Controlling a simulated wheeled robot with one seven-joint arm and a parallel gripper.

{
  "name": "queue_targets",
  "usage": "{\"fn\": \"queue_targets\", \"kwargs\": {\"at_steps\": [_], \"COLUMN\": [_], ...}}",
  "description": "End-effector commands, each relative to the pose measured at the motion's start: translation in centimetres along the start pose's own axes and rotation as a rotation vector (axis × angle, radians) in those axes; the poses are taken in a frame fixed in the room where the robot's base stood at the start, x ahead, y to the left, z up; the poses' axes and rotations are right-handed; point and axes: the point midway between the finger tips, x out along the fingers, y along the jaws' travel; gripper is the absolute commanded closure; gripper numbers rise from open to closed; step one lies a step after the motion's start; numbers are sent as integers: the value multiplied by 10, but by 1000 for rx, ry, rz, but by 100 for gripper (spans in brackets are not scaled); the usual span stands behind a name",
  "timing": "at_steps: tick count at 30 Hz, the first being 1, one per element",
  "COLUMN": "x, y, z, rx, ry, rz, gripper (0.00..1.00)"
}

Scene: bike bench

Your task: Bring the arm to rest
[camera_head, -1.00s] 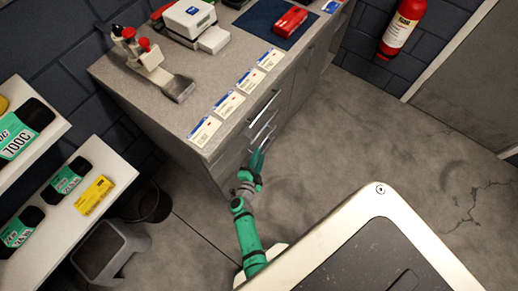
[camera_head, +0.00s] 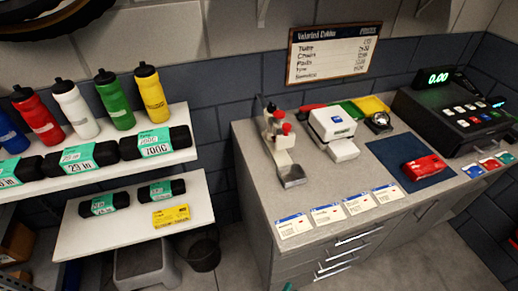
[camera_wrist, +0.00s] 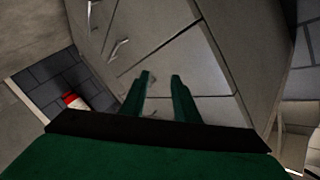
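My gripper (camera_wrist: 162,78) shows in the wrist view as two green fingers with a clear gap between them and nothing held. It points toward the grey drawer fronts (camera_wrist: 175,50) of the counter cabinet. How far it is from them is hard to tell. In the head view only a small green bit of my arm shows at the bottom edge, below the drawers; the gripper's fingers cannot be made out there.
The counter (camera_head: 262,160) holds a white device (camera_head: 333,128), a red item on a blue mat (camera_head: 383,150), several cards and a cash register (camera_head: 455,110). Shelves (camera_head: 85,225) with bottles and boxes stand left. A stool (camera_head: 140,262) and dark bin (camera_head: 203,250) stand below.

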Motion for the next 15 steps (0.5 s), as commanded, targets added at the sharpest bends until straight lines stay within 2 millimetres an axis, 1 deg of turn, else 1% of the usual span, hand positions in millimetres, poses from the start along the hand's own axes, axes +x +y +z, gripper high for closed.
{"fn": "queue_targets", "kwargs": {"at_steps": [1, 6, 8, 9, 12, 15], "x": [-22, -80, -100, -112, -142, -168], "y": [-11, -46, -58, -66, -85, -104], "z": [-5, -28, -37, -45, -65, -87], "rx": [-45, -207, -266, -307, -413, -522], "ry": [-27, -103, -129, -144, -182, -217], "rz": [-32, -138, -175, -198, -258, -317], "gripper": [72, 72, 72, 72, 72, 72]}}
